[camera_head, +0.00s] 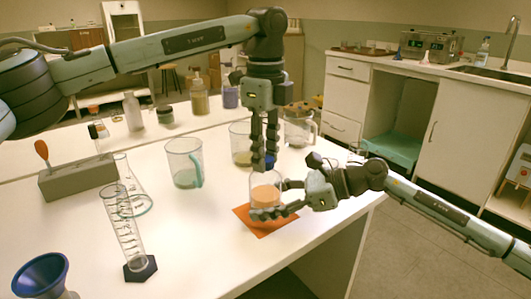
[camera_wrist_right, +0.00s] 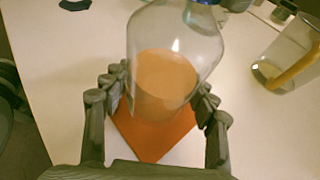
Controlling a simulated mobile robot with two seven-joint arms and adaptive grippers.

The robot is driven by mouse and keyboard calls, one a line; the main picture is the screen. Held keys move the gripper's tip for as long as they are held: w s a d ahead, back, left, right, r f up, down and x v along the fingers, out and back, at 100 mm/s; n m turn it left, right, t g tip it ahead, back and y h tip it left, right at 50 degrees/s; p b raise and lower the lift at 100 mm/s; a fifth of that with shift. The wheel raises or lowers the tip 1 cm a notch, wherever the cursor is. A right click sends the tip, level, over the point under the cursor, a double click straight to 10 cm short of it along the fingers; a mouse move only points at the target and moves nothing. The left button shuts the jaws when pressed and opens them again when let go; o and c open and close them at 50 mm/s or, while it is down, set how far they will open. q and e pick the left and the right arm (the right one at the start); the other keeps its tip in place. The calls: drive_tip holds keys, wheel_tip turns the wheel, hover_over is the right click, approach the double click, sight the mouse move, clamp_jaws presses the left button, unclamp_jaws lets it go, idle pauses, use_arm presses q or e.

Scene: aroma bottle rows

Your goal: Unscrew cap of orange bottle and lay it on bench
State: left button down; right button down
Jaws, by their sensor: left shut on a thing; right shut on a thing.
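The orange bottle (camera_head: 265,194) is clear glass with orange liquid inside. It stands upright on an orange mat (camera_head: 264,229) near the bench's right edge, and the bottle fills the middle of the right wrist view (camera_wrist_right: 165,85). My right gripper (camera_head: 273,199) is shut around the bottle's body from the right. The blue cap (camera_head: 264,163) is at the bottle's neck, partly hidden by the fingers of my left gripper (camera_head: 264,152). My left gripper points straight down from above and is shut on the cap. I cannot tell how far the cap is turned.
The white bench (camera_head: 200,240) has bare room in front of and left of the mat. A beaker (camera_head: 185,163), a graduated cylinder (camera_head: 126,228), a grey rack (camera_head: 78,179) and a blue funnel (camera_head: 41,275) stand to the left. Another beaker (camera_head: 240,143) and a jug (camera_head: 298,129) stand behind.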

use_arm(q)
drive_tip(key=shift+r, duration=0.1)
drive_tip(key=shift+r, duration=1)
drive_tip(key=shift+r, duration=2)
use_arm(e)
drive_tip(key=shift+c, duration=2.1)
unclamp_jaws()
drive_tip(key=v, duration=1.2)
